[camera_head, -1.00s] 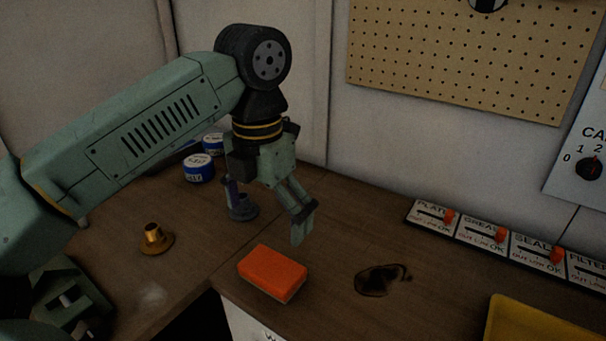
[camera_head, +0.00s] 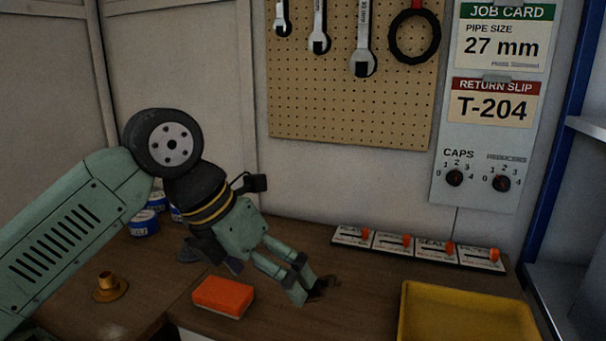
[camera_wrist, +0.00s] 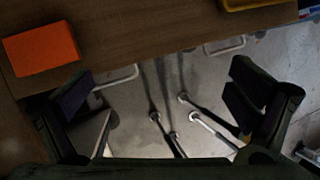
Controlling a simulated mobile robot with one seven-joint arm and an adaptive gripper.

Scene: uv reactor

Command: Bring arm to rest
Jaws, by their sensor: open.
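My gripper (camera_head: 308,292) is at the end of my green arm, tilted down and to the right above the brown bench. In the wrist view, the two fingers of my gripper (camera_wrist: 165,100) are wide apart with nothing between them. Below them the wrist view shows the bench edge and the grey floor.
An orange sponge-like block (camera_head: 223,296) lies on the bench (camera_head: 290,324), and a brass fitting (camera_head: 109,287) stands to its left. A yellow tray (camera_head: 470,312) is at the right. Slider panels (camera_head: 418,248) line the wall. Wrenches (camera_head: 362,50) hang on a pegboard (camera_head: 330,105).

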